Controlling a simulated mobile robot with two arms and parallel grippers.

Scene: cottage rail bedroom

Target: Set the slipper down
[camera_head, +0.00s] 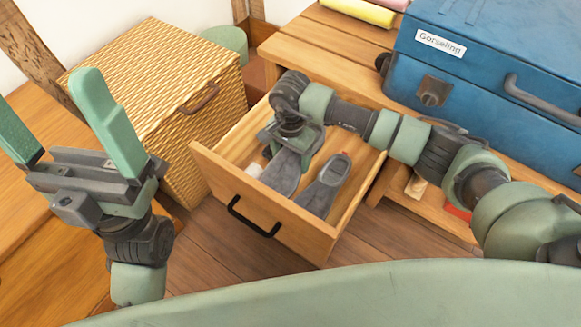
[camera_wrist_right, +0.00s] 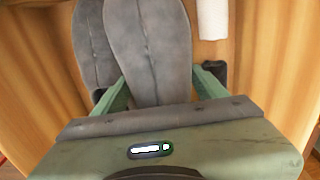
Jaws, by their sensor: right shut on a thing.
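An open wooden drawer (camera_head: 262,205) holds two grey slippers. My right gripper (camera_head: 292,142) reaches down into it and is shut on one grey slipper (camera_head: 281,176). In the right wrist view this slipper (camera_wrist_right: 150,48) lies between the two green fingers, overlapping the other slipper (camera_wrist_right: 90,45). The other slipper (camera_head: 322,190) lies to its right in the head view. I cannot tell whether the held slipper touches the drawer floor. My left gripper (camera_head: 65,125) is open and empty at the left, its fingers pointing up.
A white object (camera_head: 254,170) lies in the drawer left of the held slipper; it also shows in the right wrist view (camera_wrist_right: 212,20). A woven basket chest (camera_head: 150,95) stands left of the drawer. A blue case (camera_head: 470,95) sits on the wooden furniture at the right.

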